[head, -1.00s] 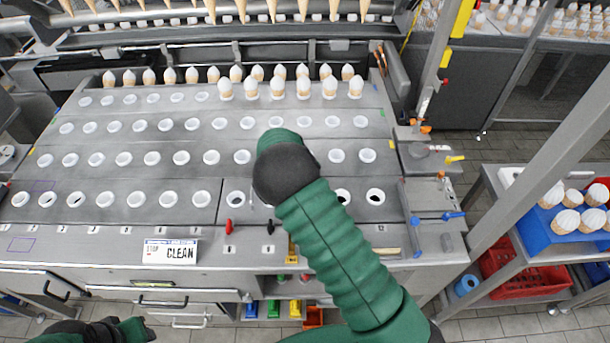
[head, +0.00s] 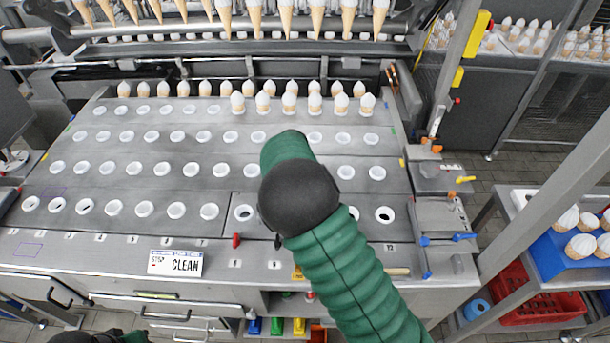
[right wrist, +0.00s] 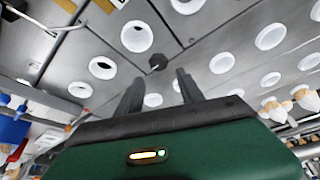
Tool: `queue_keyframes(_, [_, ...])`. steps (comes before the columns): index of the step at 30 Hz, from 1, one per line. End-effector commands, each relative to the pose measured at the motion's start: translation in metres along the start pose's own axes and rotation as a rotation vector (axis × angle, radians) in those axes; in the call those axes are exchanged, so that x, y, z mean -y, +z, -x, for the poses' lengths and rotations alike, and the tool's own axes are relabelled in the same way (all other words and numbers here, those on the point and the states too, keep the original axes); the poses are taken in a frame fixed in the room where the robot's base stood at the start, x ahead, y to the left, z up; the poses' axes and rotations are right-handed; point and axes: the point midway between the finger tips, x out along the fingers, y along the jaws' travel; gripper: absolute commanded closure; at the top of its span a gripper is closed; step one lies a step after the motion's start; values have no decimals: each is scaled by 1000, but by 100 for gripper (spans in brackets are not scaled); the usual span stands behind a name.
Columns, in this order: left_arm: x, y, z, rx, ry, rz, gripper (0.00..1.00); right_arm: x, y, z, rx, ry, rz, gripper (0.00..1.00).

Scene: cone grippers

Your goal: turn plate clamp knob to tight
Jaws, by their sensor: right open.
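A small dark hexagonal knob (right wrist: 157,62) sits on the seam between the grey plates in the right wrist view; I take it to be the plate clamp knob. My right gripper (right wrist: 158,85) is open, its two grey fingers pointing at the plate on either side of the knob's line, with nothing between them. I cannot tell whether the fingertips touch the plate. In the head view my green right arm covers the gripper and the knob's area. Only a bit of my left arm shows at the bottom left edge; its gripper fingers are out of frame.
The perforated plate table (head: 150,185) has rows of white-rimmed holes, with cones standing along its back. More cones hang above. A red knob (head: 236,241) and a CLEAN sign (head: 175,263) are at the front edge. A post (head: 560,170) and a cart with a blue tray (head: 556,250) stand at the right.

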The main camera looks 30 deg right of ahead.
Motion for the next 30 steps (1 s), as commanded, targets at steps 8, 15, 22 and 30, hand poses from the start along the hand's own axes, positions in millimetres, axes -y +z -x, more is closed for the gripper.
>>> queue_keyframes(8, [0,2,-6,0,0,0,64,2,0,71,-1,-3,1,55])
queue_keyframes(15, [0,2,-7,0,0,0,64,1,-1,89,-1,0,0,55])
queue_keyframes(22, [0,2,-7,0,0,0,64,1,-1,88,-1,0,0,55])
queue_keyframes(30, [0,2,-7,0,0,0,64,-18,25,78,68,-24,81,55])
